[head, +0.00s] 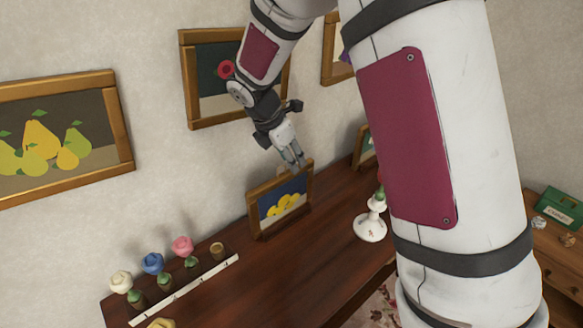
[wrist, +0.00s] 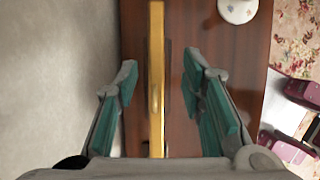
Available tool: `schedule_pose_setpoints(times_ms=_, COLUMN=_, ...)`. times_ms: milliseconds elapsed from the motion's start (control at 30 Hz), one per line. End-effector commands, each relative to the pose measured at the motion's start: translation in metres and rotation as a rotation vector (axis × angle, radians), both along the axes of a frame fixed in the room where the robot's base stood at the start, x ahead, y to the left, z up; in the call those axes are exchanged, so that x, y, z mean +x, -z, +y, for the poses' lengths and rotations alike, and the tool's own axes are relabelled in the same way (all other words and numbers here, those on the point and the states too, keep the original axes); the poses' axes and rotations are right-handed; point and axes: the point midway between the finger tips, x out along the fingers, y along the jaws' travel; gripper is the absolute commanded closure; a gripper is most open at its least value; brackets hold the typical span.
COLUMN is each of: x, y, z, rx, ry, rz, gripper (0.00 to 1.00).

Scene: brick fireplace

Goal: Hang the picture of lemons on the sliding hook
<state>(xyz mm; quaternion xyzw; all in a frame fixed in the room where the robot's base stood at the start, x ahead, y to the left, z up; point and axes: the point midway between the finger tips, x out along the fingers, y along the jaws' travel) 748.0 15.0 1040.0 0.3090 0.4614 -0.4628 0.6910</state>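The picture of lemons (head: 283,205) has a wooden frame and yellow lemons on dark blue. It stands upright on the brown wooden top, near the wall. My gripper (head: 293,160) is above its upper edge in the head view, pointing down. In the wrist view my gripper (wrist: 159,72) is open, with one finger on each side of the frame's top edge (wrist: 157,70). Gaps show between both fingers and the frame. I cannot make out the sliding hook in either view.
A pear picture (head: 47,145) and a partly hidden dark picture (head: 205,70) hang on the wall. A white candlestick (head: 370,225) stands right of the lemons. Several flower pots and a white strip (head: 190,287) are at the left. A green box (head: 560,207) is far right.

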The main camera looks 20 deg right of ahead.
Motion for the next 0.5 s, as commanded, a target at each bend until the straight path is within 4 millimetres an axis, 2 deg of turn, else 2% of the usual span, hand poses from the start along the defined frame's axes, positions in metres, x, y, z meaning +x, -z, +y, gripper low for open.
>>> schedule_pose_setpoints(times_ms=33, x=0.0, y=-0.012, z=0.006, rx=0.003, ry=-0.003, rz=-0.006, gripper=0.64)
schedule_pose_setpoints(times_ms=200, x=-0.006, y=-0.043, z=0.018, rx=0.001, ry=-0.004, rz=-0.004, gripper=0.64)
schedule_pose_setpoints(times_ms=333, x=-0.009, y=-0.06, z=0.024, rx=0.002, ry=-0.002, rz=-0.003, gripper=0.64)
schedule_pose_setpoints(times_ms=500, x=-0.011, y=-0.07, z=0.028, rx=0.001, ry=-0.004, rz=0.0, gripper=0.64)
